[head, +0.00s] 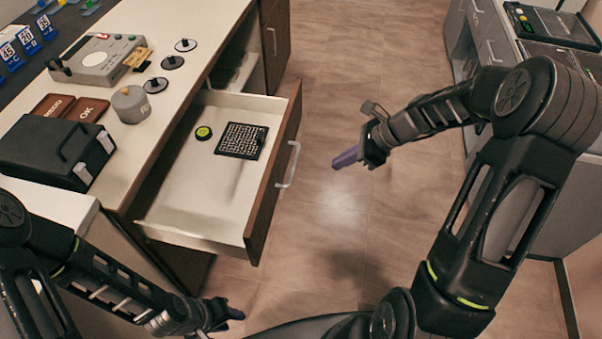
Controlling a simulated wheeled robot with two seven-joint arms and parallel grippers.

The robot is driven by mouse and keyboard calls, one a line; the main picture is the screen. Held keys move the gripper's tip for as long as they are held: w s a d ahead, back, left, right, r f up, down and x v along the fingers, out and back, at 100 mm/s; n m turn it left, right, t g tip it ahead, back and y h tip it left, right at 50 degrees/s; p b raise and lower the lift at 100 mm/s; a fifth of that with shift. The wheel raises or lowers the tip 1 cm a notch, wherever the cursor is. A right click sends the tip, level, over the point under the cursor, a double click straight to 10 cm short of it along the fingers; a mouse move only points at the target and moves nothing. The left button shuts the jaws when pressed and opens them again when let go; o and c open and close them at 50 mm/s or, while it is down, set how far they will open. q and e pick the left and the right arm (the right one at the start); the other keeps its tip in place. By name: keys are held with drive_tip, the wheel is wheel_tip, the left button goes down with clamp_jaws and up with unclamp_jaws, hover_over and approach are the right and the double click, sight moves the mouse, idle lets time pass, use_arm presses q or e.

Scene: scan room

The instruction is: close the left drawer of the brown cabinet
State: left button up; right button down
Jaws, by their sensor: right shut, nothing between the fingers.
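The brown cabinet (180,272) stands at the left under a pale top. Its near drawer (205,215) is pulled well out to the right. The drawer has a white interior, a dark brown front (273,178) and a metal handle (289,165). A round green-and-black item and a black patterned square lie inside it. My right gripper (346,158) is shut and empty, above the floor to the right of the handle and apart from it. My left gripper (232,313) is low, in front of the drawer's near side; its finger opening cannot be made out.
Further back, the cabinet has an open compartment (236,72) and another brown front with a handle (275,42). A grey device (100,62), black case (50,150) and small items stand on top. A grey counter (490,35) is at the right. Floor between is clear.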

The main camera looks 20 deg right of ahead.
use_arm(q)
drive_tip(key=shift+r+p, duration=0.45)
drive_tip(key=shift+r, duration=0.05)
use_arm(e)
drive_tip(key=w+a+r+x, duration=0.1)
drive_tip(key=x, duration=1.2)
drive_tip(key=shift+a+r, duration=0.3)
drive_tip(key=shift+a, duration=0.1)
